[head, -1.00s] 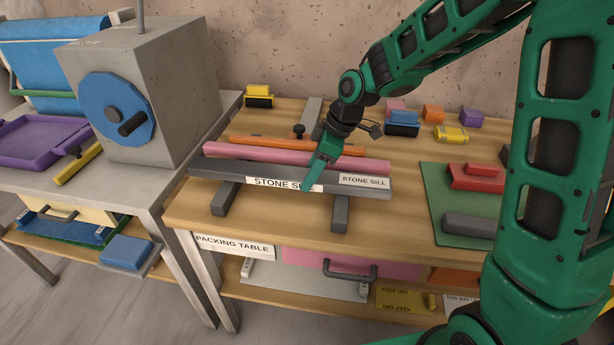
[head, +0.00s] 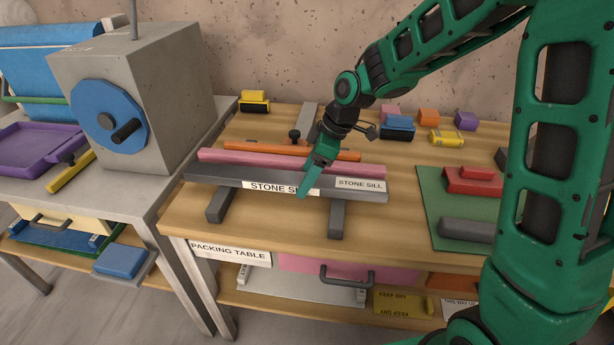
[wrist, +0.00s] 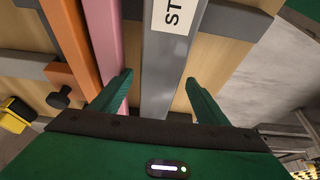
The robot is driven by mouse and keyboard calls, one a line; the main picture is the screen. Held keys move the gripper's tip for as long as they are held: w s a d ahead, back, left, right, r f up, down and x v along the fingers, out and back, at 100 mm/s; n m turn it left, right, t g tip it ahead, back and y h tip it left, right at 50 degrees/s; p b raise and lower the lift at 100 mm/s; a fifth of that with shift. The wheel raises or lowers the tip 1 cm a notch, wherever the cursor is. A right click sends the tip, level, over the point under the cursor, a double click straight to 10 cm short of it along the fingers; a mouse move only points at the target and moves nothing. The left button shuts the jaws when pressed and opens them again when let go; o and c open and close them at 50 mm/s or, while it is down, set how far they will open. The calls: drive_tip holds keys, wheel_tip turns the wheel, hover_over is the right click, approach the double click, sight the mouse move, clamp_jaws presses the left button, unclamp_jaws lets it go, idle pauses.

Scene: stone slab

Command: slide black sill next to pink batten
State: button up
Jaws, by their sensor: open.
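The black sill (head: 222,177) is a long dark grey bar with white STONE SILL labels. It lies across two dark grey supports on the packing table. The pink batten (head: 290,162) lies behind it, roughly parallel. In the wrist view the sill (wrist: 165,85) and the pink batten (wrist: 106,45) are apart, with a narrow strip of wood showing between them. My gripper (head: 303,193) is over the sill, right of its middle. In the wrist view my gripper (wrist: 159,78) is open, with the sill between its fingers and the left finger by the pink batten.
An orange bar (head: 335,153) lies behind the pink batten, with a black knob (head: 295,136) near it. Supports (head: 336,219) jut toward the table's front. A green mat (head: 440,215) with a red block (head: 473,181) is at right. Small blocks stand at the back.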

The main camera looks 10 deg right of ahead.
drive_tip(key=v, duration=1)
drive_tip(key=shift+d, duration=0.2)
